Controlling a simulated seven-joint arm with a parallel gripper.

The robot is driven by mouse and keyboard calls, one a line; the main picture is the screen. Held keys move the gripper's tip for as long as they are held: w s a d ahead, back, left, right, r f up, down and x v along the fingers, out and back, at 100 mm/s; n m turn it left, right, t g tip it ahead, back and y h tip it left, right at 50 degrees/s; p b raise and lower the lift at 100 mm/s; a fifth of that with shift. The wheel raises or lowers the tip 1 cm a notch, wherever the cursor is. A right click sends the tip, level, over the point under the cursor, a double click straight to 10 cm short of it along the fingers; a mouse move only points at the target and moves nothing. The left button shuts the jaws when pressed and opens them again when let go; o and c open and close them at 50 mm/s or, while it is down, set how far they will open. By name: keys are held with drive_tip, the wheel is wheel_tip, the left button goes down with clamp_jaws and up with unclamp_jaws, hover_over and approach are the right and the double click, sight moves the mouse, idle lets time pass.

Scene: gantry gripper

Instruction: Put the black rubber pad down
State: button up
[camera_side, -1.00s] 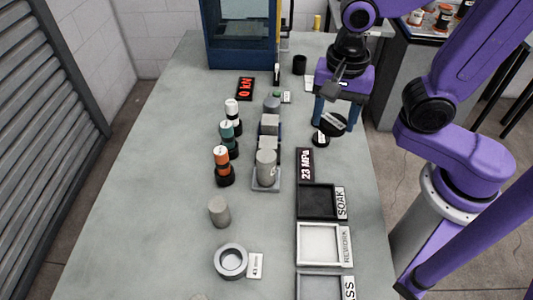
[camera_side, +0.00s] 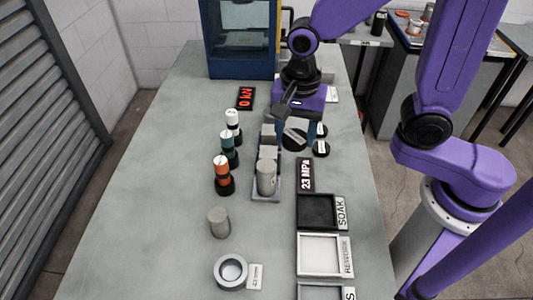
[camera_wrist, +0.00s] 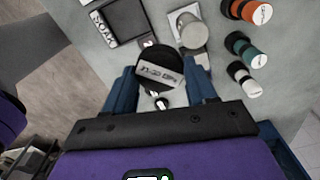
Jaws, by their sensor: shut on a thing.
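The black rubber pad (camera_side: 295,139) is a round black disc with a pale label on top. It hangs between the blue fingers of my gripper (camera_side: 298,132) in the side view, near the grey specimen rack (camera_side: 267,197). In the wrist view the pad (camera_wrist: 150,58) lies between the two fingers of my gripper (camera_wrist: 161,88), which is shut on it. The label text is too small to read surely. The gap below the pad is hidden, so I cannot tell its height above the table.
Small black discs (camera_side: 321,149) lie right of my gripper. The rack holds grey specimens, with a cylinder (camera_side: 266,178) at its front. Black-based bottles (camera_side: 222,175) stand left of it. A SOAK tray (camera_side: 317,212) and REWORK tray (camera_side: 320,254) are in front. The left table is clear.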

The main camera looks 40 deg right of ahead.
hover_over(266, 165)
wheel_tip(266, 165, down, 6)
drive_tip(key=shift+s+d+f, duration=0.1)
drive_tip(key=shift+f, duration=1.7)
drive_tip(key=o, duration=1.1)
drive_tip(key=shift+f, duration=0.15)
drive_tip(key=shift+c, duration=0.2)
wheel_tip(266, 165, up, 12)
drive_tip(key=shift+r, duration=0.2)
